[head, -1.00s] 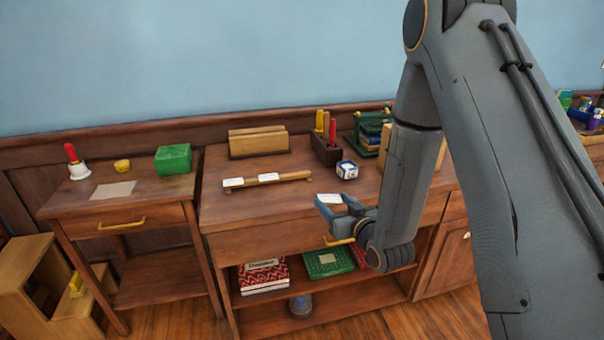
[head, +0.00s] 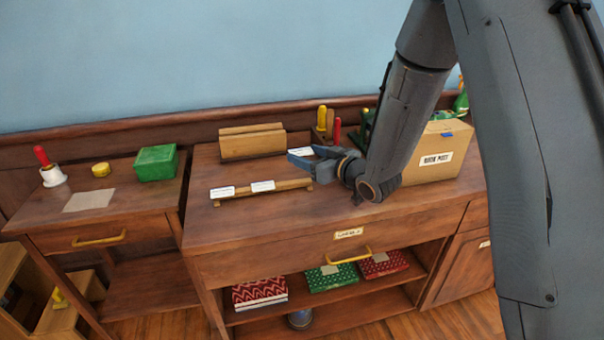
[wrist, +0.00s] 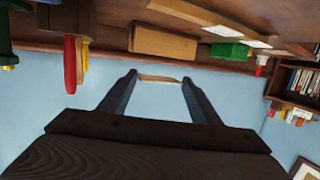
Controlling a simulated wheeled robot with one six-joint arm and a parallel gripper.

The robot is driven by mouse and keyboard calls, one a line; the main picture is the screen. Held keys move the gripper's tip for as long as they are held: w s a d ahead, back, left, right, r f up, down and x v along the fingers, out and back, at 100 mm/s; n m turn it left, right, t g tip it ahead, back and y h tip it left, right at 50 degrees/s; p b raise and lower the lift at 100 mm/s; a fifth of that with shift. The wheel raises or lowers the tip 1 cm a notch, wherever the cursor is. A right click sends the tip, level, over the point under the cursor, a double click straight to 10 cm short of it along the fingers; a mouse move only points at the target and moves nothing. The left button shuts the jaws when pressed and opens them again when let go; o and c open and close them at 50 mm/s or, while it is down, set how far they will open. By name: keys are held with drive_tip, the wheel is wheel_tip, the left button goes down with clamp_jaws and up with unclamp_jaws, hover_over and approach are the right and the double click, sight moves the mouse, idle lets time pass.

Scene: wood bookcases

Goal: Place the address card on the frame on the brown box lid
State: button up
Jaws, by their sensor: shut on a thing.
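My gripper (head: 299,158) is shut on a small white address card (head: 302,151), held above the back of the middle desk. In the wrist view the card (wrist: 158,79) shows as a thin pale strip between the two fingertips. The brown box (head: 408,172) stands on the desk to the right of my gripper, partly behind my arm. Its front bears a white label. A small blue patch (head: 447,134) shows on its lid; I cannot tell whether this is the frame.
A wooden rail (head: 285,188) with two white cards lies left of my gripper. Behind it stand a wooden letter holder (head: 252,146) and a holder with red and yellow sticks (head: 322,124).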

sight(307, 192)
drive_tip(key=shift+w, duration=0.15)
drive_tip(key=shift+f+p, duration=0.8)
drive_tip(key=shift+f, duration=3.95)
drive_tip(key=shift+f, duration=0.15)
drive_tip(key=shift+f, duration=0.15)
drive_tip(key=o, duration=1)
drive_tip(key=shift+o, duration=0.2)
drive_tip(key=shift+d, duration=0.1)
